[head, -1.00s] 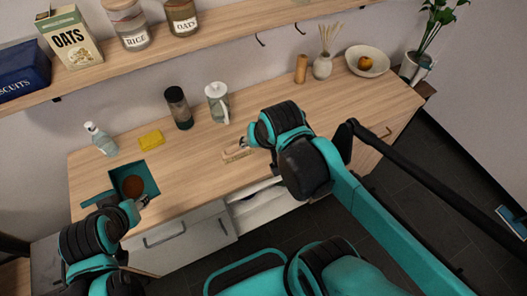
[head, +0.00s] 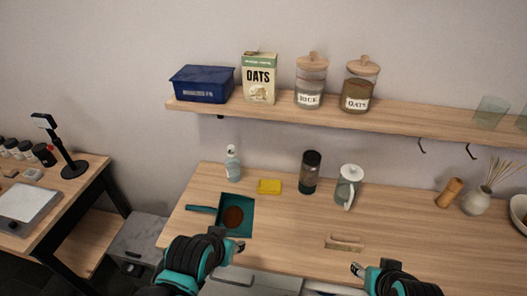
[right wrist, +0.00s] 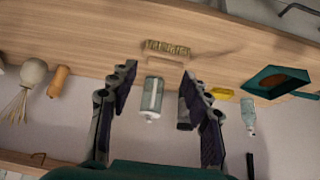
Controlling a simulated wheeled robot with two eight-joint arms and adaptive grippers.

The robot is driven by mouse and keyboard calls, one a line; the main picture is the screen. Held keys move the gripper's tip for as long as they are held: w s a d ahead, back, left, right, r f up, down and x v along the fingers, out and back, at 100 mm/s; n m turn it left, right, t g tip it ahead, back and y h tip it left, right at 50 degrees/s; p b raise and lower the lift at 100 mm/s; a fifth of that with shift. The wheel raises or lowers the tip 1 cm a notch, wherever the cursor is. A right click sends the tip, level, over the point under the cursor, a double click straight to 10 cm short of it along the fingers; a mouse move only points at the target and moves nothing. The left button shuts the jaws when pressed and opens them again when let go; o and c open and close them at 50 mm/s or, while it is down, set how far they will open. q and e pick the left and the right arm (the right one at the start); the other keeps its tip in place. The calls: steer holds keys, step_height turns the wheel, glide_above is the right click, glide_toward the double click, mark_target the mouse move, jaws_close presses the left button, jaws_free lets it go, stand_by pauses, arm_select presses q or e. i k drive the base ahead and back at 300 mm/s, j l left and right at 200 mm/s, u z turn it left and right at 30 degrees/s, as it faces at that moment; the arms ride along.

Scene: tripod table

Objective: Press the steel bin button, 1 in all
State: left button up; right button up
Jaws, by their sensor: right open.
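A grey metal-looking box (head: 148,236) stands left of the counter in the head view, low in the gap beside the other table. It may be the steel bin. A small dark part (head: 132,254) shows on its front; I cannot tell whether it is the button. My left gripper (head: 236,245) is just below the teal dustpan, to the right of the box and apart from it; its jaw opening is too small to judge. My right gripper (head: 357,269) is right of the wooden brush. In the right wrist view its fingers (right wrist: 158,75) are spread and empty.
The counter (head: 290,215) holds a teal dustpan (head: 248,208) with brown contents, a brush (head: 344,243), a yellow sponge (head: 269,186), a spray bottle (head: 233,164), a dark tumbler (head: 311,172) and a glass pitcher (head: 348,186). A dark-legged table (head: 88,190) stands at left.

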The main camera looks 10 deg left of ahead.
mark_target(130, 268)
steer(key=k+j+z, duration=0.1)
steer(key=j, duration=0.6)
steer(key=k+j+z, duration=0.15)
steer(key=j, duration=0.5)
steer(key=k+j+z, duration=0.1)
steer(key=j, duration=0.55)
steer(key=k+j+z, duration=0.1)
steer(key=j, duration=0.55)
steer(key=k+j+z, duration=0.15)
steer(key=k+j, duration=0.15)
steer(key=j, duration=0.35)
steer(key=k+j+z, duration=0.1)
steer(key=k+j, duration=0.15)
steer(key=j, duration=0.35)
steer(key=k+j+z, duration=0.1)
steer(key=k+j, duration=0.15)
steer(key=j, duration=0.3)
steer(key=k+j+z, duration=0.15)
steer(key=k+j, duration=0.15)
steer(key=j, duration=0.25)
